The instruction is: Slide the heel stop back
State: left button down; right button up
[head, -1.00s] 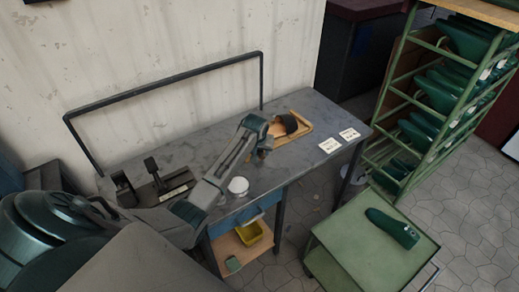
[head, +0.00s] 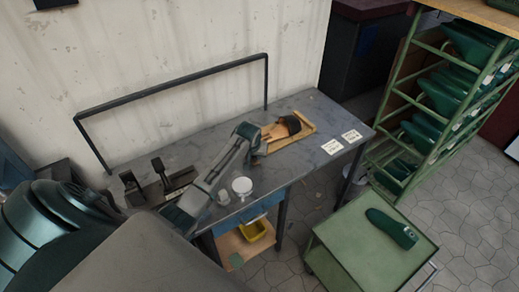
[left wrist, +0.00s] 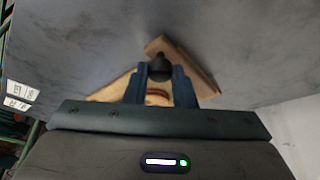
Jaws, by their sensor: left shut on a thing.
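A tan wooden board (head: 308,130) lies on the grey bench, with a tan sandal form with a dark strap (head: 291,124) on it. My left gripper (head: 260,152) is at the board's left end, its fingertips partly hidden by my own arm in the head view. In the left wrist view, the blue fingers of my left gripper (left wrist: 161,82) are shut on a small dark knob (left wrist: 160,66) at the board (left wrist: 198,66). The knob seems to be the heel stop's, but the stop's body is hidden. My right gripper is out of view.
A dark bench device with upright posts (head: 162,174) stands at the bench's left. A white round pot (head: 242,186) is near the front edge. A green cart (head: 350,250) and a green rack stand at right.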

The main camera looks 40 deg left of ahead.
pick_arm(q)
jog(key=shift+s+a+f, duration=0.1)
jog(key=shift+s+f, duration=0.05)
jog(key=shift+s, duration=0.05)
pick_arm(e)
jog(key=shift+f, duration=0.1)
pick_arm(q)
jog(key=c, duration=1.4)
grip_release()
jog(key=shift+o, duration=0.8)
jog(key=shift+s, duration=0.1)
jog(key=shift+r, duration=0.2)
jog(key=shift+s+r, duration=0.1)
jog(key=shift+r, duration=0.45)
jog(key=b+v, duration=0.1)
jog(key=v, duration=0.8)
jog(key=shift+s+r+b, duration=0.25)
jog(key=shift+b, duration=0.15)
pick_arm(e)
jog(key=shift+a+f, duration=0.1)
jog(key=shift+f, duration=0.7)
